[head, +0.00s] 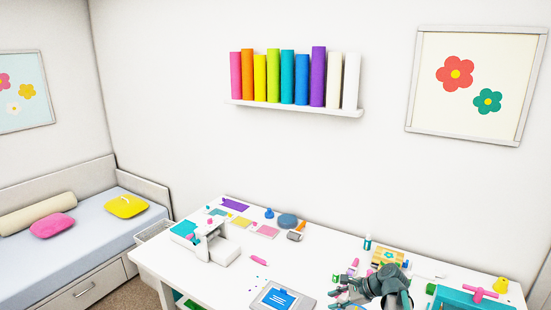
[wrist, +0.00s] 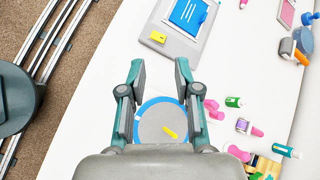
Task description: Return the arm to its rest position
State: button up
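My gripper (wrist: 160,70) is open and empty, with its two teal and grey fingers well apart in the wrist view. It hangs over the white table (wrist: 95,115). Beneath the fingers is a round grey disc (wrist: 152,125) with a blue rim and a small yellow piece on it. I cannot tell the exact height of the gripper above the table. In the head view my dark teal arm (head: 388,283) shows at the bottom right, over the front part of the table, and partly hides what lies under it.
A grey board with a blue sheet (head: 282,298) lies left of my arm. Pink and green bottles (wrist: 233,102) lie close to the right finger. A white machine (head: 212,243) stands at the table's left, a teal box (head: 470,299) at the right. Rails (wrist: 45,45) run along the floor.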

jog(key=s+a+f+n+g+h, duration=0.35)
jog(key=s+f+n+h, duration=0.45)
jog(key=s+f+n, duration=1)
jog(key=s+f+g+b, duration=0.3)
jog(key=s+f+b, duration=0.8)
jog(key=s+f, duration=0.4)
jog(key=s+f+g+b, duration=0.4)
jog(key=s+f+b, duration=0.6)
jog(key=f, duration=1.3)
jog(key=s, duration=0.5)
jog(key=shift+d+m+b, duration=0.15)
jog(key=shift+m+b, duration=0.15)
jog(key=shift+b, duration=0.05)
jog(key=shift+c, duration=0.3)
